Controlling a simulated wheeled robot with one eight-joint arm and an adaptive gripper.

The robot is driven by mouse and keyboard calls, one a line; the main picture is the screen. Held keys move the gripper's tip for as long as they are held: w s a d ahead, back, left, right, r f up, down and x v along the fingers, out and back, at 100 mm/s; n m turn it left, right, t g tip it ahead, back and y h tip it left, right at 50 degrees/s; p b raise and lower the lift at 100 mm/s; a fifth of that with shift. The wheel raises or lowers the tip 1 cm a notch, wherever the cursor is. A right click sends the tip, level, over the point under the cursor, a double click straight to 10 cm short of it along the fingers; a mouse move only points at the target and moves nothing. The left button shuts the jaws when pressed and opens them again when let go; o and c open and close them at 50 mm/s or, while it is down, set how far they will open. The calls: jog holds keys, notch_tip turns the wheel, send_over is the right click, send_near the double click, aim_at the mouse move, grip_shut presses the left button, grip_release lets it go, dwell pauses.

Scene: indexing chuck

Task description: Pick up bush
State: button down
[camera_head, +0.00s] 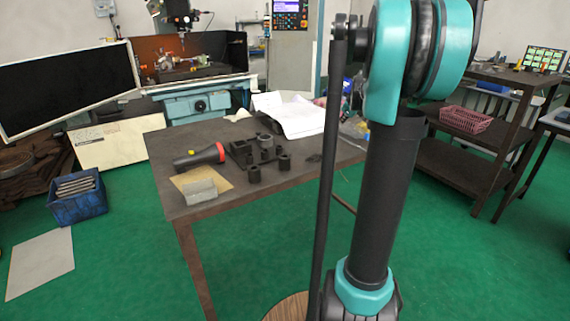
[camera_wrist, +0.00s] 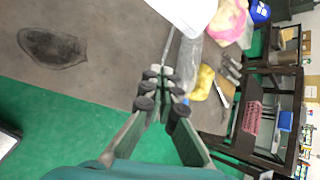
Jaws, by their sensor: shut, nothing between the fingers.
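Several dark cylindrical pieces stand at the middle of the table in the head view, and I cannot tell which is the bush. One short hollow cylinder (camera_head: 254,174) stands in front, and another cylinder (camera_head: 284,161) stands to its right. A dark block (camera_head: 241,154) with upright cylinders is just behind them. My gripper (camera_wrist: 160,74) shows in the wrist view, its fingertips together with nothing between them. None of the cylinders on the table can be made out in the wrist view. My gripper does not show in the head view.
The brown table (camera_head: 230,208) also holds a black-and-red handheld tool (camera_head: 200,155), a grey angled block (camera_head: 200,192) and white papers (camera_head: 296,117). In the wrist view, a yellow item (camera_wrist: 202,83) and clear plastic (camera_wrist: 188,58) lie beyond the fingertips. The table's front strip is clear.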

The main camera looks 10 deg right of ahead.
dwell(0.3)
jog(key=c, duration=2.2)
grip_release()
jog(key=o, duration=1.2)
jog(key=s+a+n+g, duration=0.2)
jog(key=a+n, duration=0.5)
jog(key=a, duration=0.8)
jog(key=shift+s+n+g+y, duration=0.2)
jog(key=shift+n+g+y, duration=0.1)
jog(key=shift+n+g, duration=0.15)
jog(key=shift+o, duration=0.5)
jog(key=s+a+r+n+g, duration=0.1)
jog(key=s+a+n, duration=0.2)
jog(key=a, duration=0.3)
jog(key=shift+s+a+r+n+g, duration=0.15)
jog(key=shift+s+a+n+g, duration=0.2)
jog(key=shift+n, duration=0.4)
notch_tip(320, 180, up, 4)
jog(key=n+g+h, duration=0.1)
jog(key=n+h, duration=0.2)
jog(key=n, duration=0.3)
send_over(284, 158)
jog(key=s+a, duration=0.3)
jog(key=a, duration=0.1)
jog(key=x, duration=0.8)
jog(key=s+x, duration=0.1)
jog(key=x, duration=0.3)
jog(key=shift+w+f, duration=0.1)
jog(key=shift+f, duration=0.3)
jog(key=shift+x, duration=2.5)
